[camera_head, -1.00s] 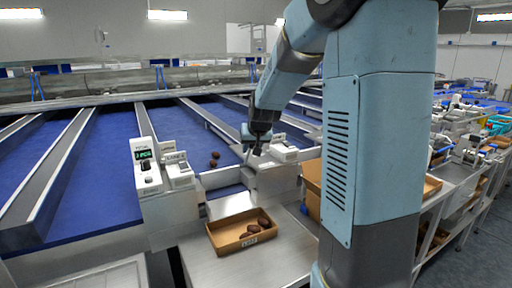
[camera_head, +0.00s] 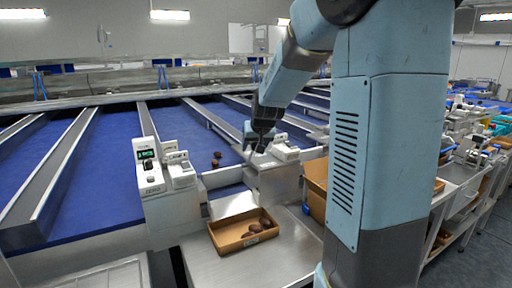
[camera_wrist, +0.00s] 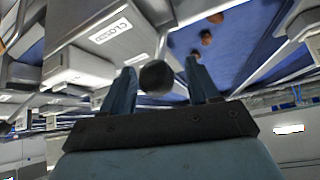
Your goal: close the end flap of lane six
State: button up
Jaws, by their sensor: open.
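My gripper (camera_head: 258,146) is above the housing at the right side of a blue lane's near end. In the wrist view its two fingers (camera_wrist: 161,88) stand apart, with a dark round knob (camera_wrist: 156,77) showing between them. I cannot tell whether they touch it. A pale crosswise panel (camera_head: 222,177) spans the lane end, with a grey sloping plate (camera_head: 232,203) below it. I cannot tell which is the flap, or its exact position. Several brown dates (camera_head: 216,160) lie on the lane; they also show in the wrist view (camera_wrist: 206,38). A "CLOSED" label (camera_wrist: 110,31) is on pale housing.
A cardboard tray (camera_head: 222,248) with several dates sits on the metal table below the lane end. A white display unit (camera_head: 150,172) stands left of the lane. A cardboard box (camera_head: 315,184) is at the right, near my arm. Metal dividers separate the lanes.

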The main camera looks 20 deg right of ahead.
jog(key=v, duration=1.2)
jog(key=shift+s+r, duration=0.15)
jog(key=shift+r, duration=0.1)
jog(key=shift+s, duration=0.1)
jog(key=s+a+f+n+g, duration=0.1)
jog(key=s+a+f, duration=0.1)
jog(key=s, duration=1.1)
jog(key=s+a+f+n+g, duration=0.1)
jog(key=s+a, duration=0.3)
jog(key=s, duration=0.8)
jog(key=shift+s+f+y, duration=0.3)
jog(key=shift+s+f, duration=0.1)
jog(key=shift+f, duration=0.4)
